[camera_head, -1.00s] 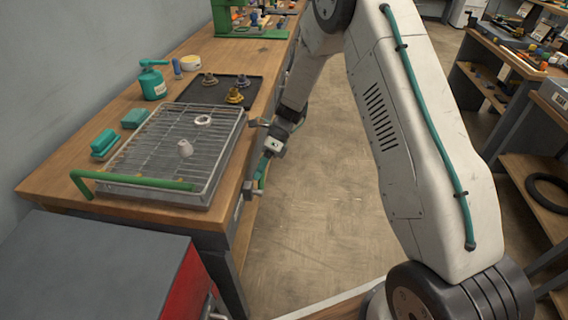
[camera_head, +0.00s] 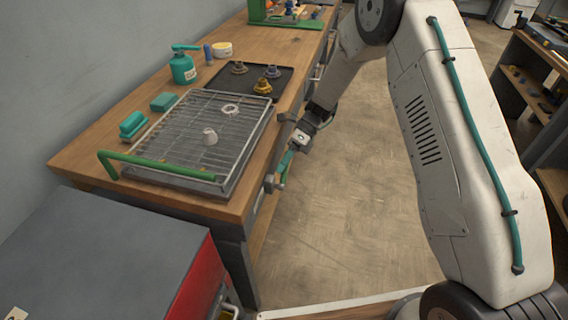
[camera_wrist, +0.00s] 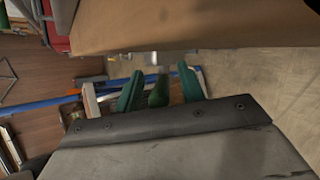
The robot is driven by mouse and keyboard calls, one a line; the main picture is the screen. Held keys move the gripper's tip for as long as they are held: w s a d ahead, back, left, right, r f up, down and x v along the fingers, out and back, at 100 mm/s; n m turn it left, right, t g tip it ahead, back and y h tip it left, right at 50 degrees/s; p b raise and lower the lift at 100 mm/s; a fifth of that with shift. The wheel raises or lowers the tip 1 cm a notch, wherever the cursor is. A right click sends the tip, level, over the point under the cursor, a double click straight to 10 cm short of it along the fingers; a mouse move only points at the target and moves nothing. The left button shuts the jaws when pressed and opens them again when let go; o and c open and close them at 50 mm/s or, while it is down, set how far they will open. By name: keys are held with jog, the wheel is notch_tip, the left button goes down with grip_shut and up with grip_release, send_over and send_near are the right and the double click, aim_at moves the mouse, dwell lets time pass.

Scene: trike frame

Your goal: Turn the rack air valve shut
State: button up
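The wire rack (camera_head: 240,150) lies on a tray on the wooden bench, with a green bar (camera_head: 160,165) across its near end. A small grey fitting (camera_head: 269,184) projects from the bench's front edge beside the rack; I cannot tell for sure that it is the air valve. My gripper (camera_head: 284,168) is just right of this fitting, low at the bench edge. In the wrist view my gripper (camera_wrist: 160,88) has its two green fingers apart. A darker green piece (camera_wrist: 158,92) shows between them, with gaps on both sides; I cannot tell what it belongs to.
A dark tray with several flanged parts (camera_head: 263,87), a teal can (camera_head: 183,67) and teal blocks (camera_head: 132,124) are on the bench. A red and grey cabinet (camera_head: 110,255) stands at the near left. Open floor (camera_head: 365,200) lies right of the bench.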

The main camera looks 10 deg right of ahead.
jog(key=v, duration=0.8)
